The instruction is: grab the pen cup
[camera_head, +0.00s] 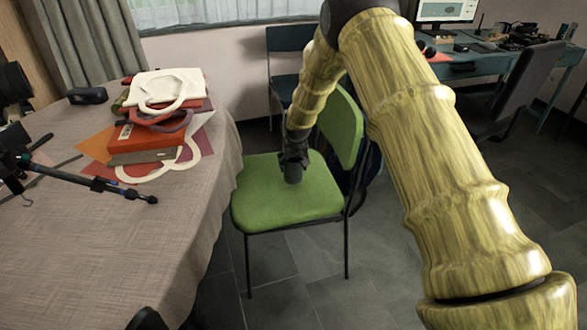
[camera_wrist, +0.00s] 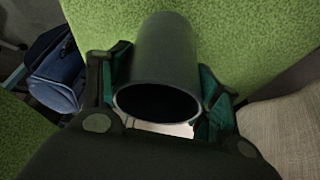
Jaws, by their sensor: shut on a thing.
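The pen cup (camera_wrist: 165,58) is a dark grey cylinder, seen in the wrist view with its open, dark mouth toward the camera. My gripper (camera_wrist: 162,90) is shut on it, with one finger on each side of its wall. In the head view my gripper (camera_head: 293,160) is at the end of my arm, over the seat of the green chair (camera_head: 270,205). The dark pen cup (camera_head: 293,174) shows just below the fingers. I cannot tell whether its base touches the seat.
A table with a beige cloth (camera_head: 190,225) stands at the left, bearing a stack of books (camera_head: 150,140) and a black tripod (camera_head: 80,180). The green chair's backrest (camera_head: 342,130) rises right of my gripper. A blue bag (camera_wrist: 55,75) lies beyond the seat. A desk (camera_head: 470,65) stands at the back right.

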